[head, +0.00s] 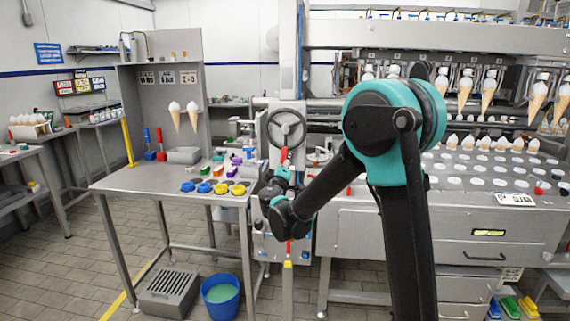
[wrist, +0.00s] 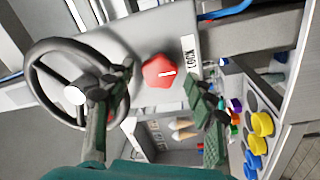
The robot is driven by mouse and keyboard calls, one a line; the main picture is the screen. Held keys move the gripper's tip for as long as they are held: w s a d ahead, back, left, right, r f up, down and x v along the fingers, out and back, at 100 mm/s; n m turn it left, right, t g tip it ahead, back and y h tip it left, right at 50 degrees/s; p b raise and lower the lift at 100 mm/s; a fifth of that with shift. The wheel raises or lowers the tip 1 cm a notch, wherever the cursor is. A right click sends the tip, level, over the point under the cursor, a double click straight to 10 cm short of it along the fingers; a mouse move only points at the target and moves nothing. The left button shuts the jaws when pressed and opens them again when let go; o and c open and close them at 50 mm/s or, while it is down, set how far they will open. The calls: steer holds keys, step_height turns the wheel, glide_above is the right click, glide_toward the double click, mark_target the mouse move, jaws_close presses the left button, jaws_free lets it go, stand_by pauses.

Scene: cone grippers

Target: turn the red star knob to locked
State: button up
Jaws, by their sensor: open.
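The red star knob (wrist: 154,71) sits on a grey panel in the wrist view, with a short white pointer mark lying roughly level across its face. A white label reading LOCK (wrist: 189,52) is on the panel to its upper right; the pointer is not aimed straight at it. My gripper (wrist: 158,80) is open, one finger to each side of the knob in this view; I cannot tell whether either finger touches it. In the head view my gripper (head: 281,180) is by the machine's panel, and I cannot clearly make out the knob there.
A black handwheel (wrist: 76,84) is close left of the fingers; it also shows in the head view (head: 286,128). The steel table (head: 150,185) on the left holds blue and yellow round pieces (wrist: 259,125). A blue bucket (head: 221,298) stands on the floor.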

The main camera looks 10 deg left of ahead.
steer(key=s+f, duration=0.1)
steer(key=s, duration=1)
steer(key=shift+a, duration=0.15)
steer(key=d+f+m+g+h, duration=0.2)
steer(key=d+f, duration=0.1)
steer(key=d, duration=0.5)
steer(key=d+f+m+g+h, duration=0.2)
steer(key=d+f, duration=0.1)
steer(key=d, duration=0.4)
steer(key=s+d+f+m+g, duration=0.2)
steer(key=s+d+f+g, duration=0.15)
steer(key=d, duration=0.35)
steer(key=s+d+f+m+g, duration=0.2)
steer(key=s+d+f, duration=0.2)
steer(key=s+d, duration=0.15)
steer(key=s+d+f+m+g+y, duration=0.1)
steer(key=s+f+m+g+y, duration=0.1)
steer(key=s+f, duration=0.3)
steer(key=s+d+f+m+g+y, duration=0.1)
steer(key=s+f, duration=0.4)
steer(key=s, duration=0.7)
steer(key=shift+f+m+g+y, duration=0.45)
steer(key=shift+g+y, duration=0.35)
steer(key=shift+g, duration=0.45)
